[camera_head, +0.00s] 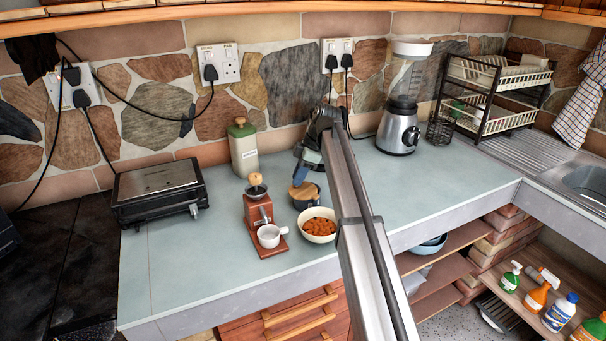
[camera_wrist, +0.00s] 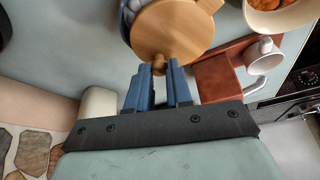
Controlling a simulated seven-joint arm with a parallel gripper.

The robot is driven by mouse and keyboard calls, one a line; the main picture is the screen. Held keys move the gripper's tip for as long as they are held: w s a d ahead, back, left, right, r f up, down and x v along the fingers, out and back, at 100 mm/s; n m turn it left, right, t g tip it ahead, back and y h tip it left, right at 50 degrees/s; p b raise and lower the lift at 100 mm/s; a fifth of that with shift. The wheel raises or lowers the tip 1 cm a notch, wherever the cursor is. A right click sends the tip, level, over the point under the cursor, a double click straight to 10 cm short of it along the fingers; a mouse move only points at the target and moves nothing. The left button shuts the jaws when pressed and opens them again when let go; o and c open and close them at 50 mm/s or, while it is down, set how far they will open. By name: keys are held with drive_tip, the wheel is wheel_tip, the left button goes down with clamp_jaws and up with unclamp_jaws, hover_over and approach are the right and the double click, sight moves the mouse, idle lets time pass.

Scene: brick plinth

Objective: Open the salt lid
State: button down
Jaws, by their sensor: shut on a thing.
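The salt pot (camera_head: 308,203) is a small dark pot on the counter, behind the bowl of orange food. Its round wooden lid (camera_head: 303,190) shows over it and looks tilted in the head view. In the wrist view the lid (camera_wrist: 175,28) fills the top middle, with a small knob (camera_wrist: 158,64) on its near edge. My gripper (camera_wrist: 160,68) has its blue fingertips on either side of this knob and is shut on it. In the head view my gripper (camera_head: 299,176) comes down on the lid from behind. The lid hides most of the pot's opening.
A red-brown coffee grinder (camera_head: 258,210) with a white cup (camera_head: 269,236) stands left of the pot. The bowl (camera_head: 319,236) is close in front. A tall canister (camera_head: 243,153) and a grill (camera_head: 160,188) stand further left. The counter right of my arm is clear up to the blender (camera_head: 400,130).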

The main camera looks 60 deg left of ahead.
sight(292, 195)
drive_tip(key=s+n+h, duration=0.1)
drive_tip(key=n, duration=0.1)
drive_tip(key=s+d+n, duration=0.1)
drive_tip(key=n, duration=0.1)
drive_tip(key=shift+s+d+n+h, duration=0.2)
drive_tip(key=shift+n+h, duration=0.1)
drive_tip(key=shift+h, duration=0.1)
drive_tip(key=shift+s+d+n+h, duration=0.35)
drive_tip(key=shift+d+n, duration=0.1)
drive_tip(key=shift+n, duration=0.5)
drive_tip(key=shift+s+d+n+h, duration=0.35)
drive_tip(key=shift+d+n, duration=0.1)
drive_tip(key=shift+n, duration=0.5)
drive_tip(key=c, duration=1)
unclamp_jaws()
drive_tip(key=shift+r, duration=0.1)
drive_tip(key=shift+w+a+r, duration=0.1)
drive_tip(key=shift+w+r, duration=0.1)
drive_tip(key=shift+r, duration=0.25)
drive_tip(key=w+a, duration=0.1)
drive_tip(key=w, duration=0.2)
drive_tip(key=w+a, duration=0.2)
drive_tip(key=w, duration=0.2)
drive_tip(key=w+a, duration=0.1)
drive_tip(key=w, duration=0.3)
drive_tip(key=shift+a, duration=0.2)
